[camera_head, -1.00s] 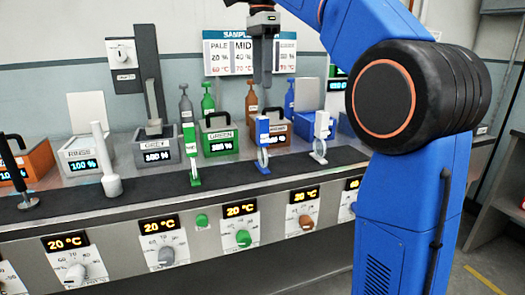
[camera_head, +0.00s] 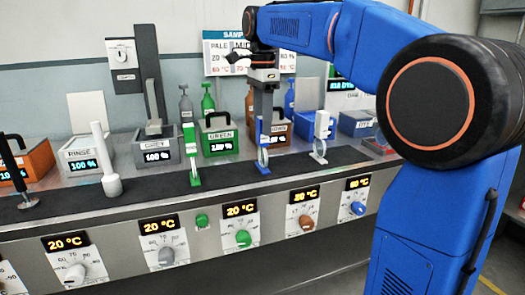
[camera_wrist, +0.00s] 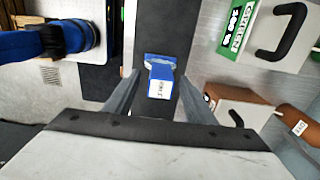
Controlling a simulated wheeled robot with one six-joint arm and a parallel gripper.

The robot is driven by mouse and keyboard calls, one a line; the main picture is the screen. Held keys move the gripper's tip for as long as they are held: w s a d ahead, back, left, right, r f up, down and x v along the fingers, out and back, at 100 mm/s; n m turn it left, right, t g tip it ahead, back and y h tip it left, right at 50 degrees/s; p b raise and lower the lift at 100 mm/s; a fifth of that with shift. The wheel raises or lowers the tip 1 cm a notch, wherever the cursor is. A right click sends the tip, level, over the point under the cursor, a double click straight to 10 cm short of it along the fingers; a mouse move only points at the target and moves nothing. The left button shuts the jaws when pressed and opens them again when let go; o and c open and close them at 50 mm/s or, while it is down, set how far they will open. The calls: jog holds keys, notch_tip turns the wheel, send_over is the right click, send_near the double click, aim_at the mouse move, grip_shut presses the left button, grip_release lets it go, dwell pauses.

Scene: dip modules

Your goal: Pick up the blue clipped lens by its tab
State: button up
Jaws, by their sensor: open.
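The blue clipped lens (camera_head: 262,169) stands upright on the dark strip of the bench, with its ring and small blue foot showing below my gripper. My gripper (camera_head: 267,121) points straight down over it, and its grey fingers hide much of the blue tab in the head view. In the wrist view, the lens's blue labelled tab (camera_wrist: 161,80) lies between the two parted fingers of my gripper (camera_wrist: 158,76), with a gap on each side. My gripper is open and empty.
A green clipped lens (camera_head: 190,150) stands to the left and a white one (camera_head: 320,135) to the right on the same strip. The green bin (camera_head: 217,142) and grey bin (camera_head: 157,153) stand behind. Knobs line the bench front.

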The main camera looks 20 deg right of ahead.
aim_at(262, 141)
jog(key=shift+f, duration=1.75)
grip_shut()
